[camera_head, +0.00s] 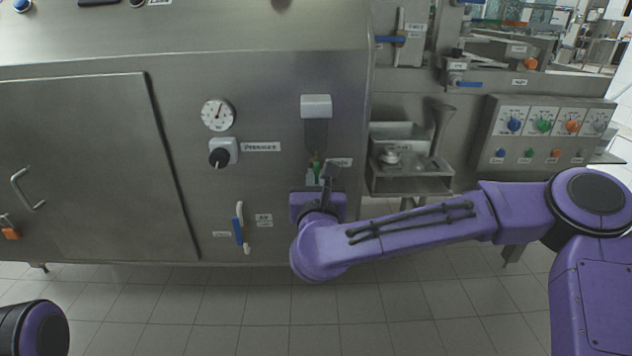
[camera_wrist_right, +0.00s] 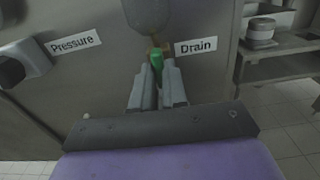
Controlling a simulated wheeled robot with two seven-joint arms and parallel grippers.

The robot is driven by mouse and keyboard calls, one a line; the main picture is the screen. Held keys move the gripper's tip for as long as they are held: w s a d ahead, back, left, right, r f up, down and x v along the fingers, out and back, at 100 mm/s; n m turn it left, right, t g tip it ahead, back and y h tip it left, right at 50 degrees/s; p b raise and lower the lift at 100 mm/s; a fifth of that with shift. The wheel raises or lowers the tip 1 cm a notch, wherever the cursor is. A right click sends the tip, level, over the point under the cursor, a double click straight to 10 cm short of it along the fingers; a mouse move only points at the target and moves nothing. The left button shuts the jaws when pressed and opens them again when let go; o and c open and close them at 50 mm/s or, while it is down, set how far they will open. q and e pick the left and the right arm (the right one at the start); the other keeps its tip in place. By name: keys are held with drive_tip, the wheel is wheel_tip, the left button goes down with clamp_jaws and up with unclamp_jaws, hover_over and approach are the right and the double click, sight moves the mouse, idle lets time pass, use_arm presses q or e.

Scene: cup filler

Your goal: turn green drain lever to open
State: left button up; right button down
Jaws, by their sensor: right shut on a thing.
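The green drain lever (camera_wrist_right: 157,66) is under a grey metal outlet (camera_wrist_right: 148,14), left of the "Drain" label (camera_wrist_right: 196,46) on the steel machine front. In the head view the lever (camera_head: 315,161) shows as a small green piece, largely hidden by my gripper. My right gripper (camera_wrist_right: 158,76) is shut on the green lever, with its fingertips on either side of it. It also shows in the head view (camera_head: 321,179), partly hidden by its own wrist. My left gripper is not in view; only a part of my left arm shows at the lower left.
The pressure knob (camera_head: 220,155) and a round gauge (camera_head: 217,114) are left of the drain. A blue-handled lever (camera_head: 239,229) is lower left. A steel shelf (camera_head: 411,184) with a funnel (camera_head: 437,137) is at the right. Tiled floor in front is clear.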

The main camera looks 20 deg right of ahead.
drive_tip(key=c, duration=1.2)
unclamp_jaws()
drive_tip(key=shift+o, duration=0.2)
drive_tip(key=v, duration=1)
drive_tip(key=shift+s, duration=0.25)
drive_tip(key=shift+a, duration=0.1)
